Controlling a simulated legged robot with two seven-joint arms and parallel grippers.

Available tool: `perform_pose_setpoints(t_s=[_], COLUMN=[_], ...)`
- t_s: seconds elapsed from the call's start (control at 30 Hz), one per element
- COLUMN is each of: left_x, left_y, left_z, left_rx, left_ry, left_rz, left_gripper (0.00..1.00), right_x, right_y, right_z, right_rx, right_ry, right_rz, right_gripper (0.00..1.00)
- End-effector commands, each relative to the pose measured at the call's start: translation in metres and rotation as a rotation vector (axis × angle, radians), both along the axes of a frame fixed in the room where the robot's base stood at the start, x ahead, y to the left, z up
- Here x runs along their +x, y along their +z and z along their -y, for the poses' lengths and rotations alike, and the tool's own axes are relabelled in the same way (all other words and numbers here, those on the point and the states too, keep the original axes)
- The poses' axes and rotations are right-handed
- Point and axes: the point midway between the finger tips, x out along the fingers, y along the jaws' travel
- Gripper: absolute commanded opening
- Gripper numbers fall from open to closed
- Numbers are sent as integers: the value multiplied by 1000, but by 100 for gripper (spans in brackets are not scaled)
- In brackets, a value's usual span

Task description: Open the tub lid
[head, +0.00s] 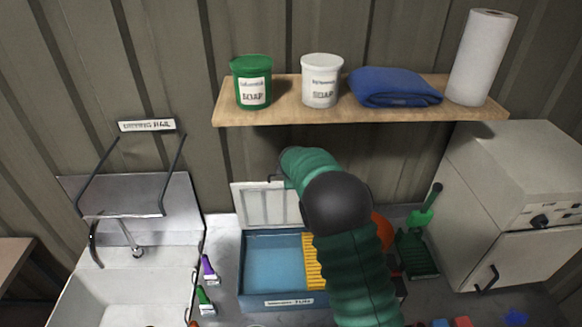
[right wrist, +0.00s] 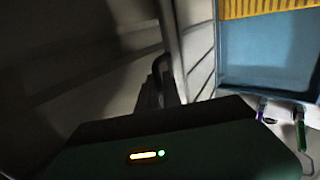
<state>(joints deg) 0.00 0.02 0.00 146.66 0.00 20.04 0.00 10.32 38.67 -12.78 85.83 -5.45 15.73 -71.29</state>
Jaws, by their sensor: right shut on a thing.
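The blue tub (head: 270,262) stands on the counter below the shelf, with a yellow slatted piece (head: 312,262) in its right part. Its white lid (head: 262,205) stands raised, near upright, at the tub's back edge by the wall. My right arm crosses the tub and hides the lid's right part. My right gripper (right wrist: 163,85) is at the top of the lid, shut on its dark handle, which shows beside the lid panel (right wrist: 197,45) in the right wrist view. The fingers are mostly hidden in the head view. My left gripper is not in view.
A wooden shelf (head: 360,115) above holds a green soap tub (head: 252,82), a white one (head: 322,80), a blue towel (head: 393,86) and a paper roll (head: 482,57). A sink (head: 130,285) is left, a white cabinet (head: 520,205) right, a green brush (head: 424,212) between.

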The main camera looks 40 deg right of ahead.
Motion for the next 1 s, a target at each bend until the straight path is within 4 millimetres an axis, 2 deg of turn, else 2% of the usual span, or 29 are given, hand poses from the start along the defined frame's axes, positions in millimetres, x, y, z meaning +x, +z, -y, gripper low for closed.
perform_pose_setpoints(t_s=[0.03, 0.5, 0.53, 0.7, 1.0], left_x=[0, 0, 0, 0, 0], left_y=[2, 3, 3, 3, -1], left_z=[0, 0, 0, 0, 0], left_rx=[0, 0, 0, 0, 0], left_ry=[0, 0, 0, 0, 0], left_rz=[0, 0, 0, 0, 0], left_gripper=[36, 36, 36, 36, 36], right_x=[-4, -4, -4, -4, -6], right_y=[-6, -11, -11, -10, -8], right_z=[-1, -2, -2, -2, -5], right_rx=[8, 18, 17, 18, 18], right_ry=[0, 1, 1, 1, 1], right_rz=[-22, -36, -35, -33, -32], right_gripper=[0, 0, 10, 30, 30])
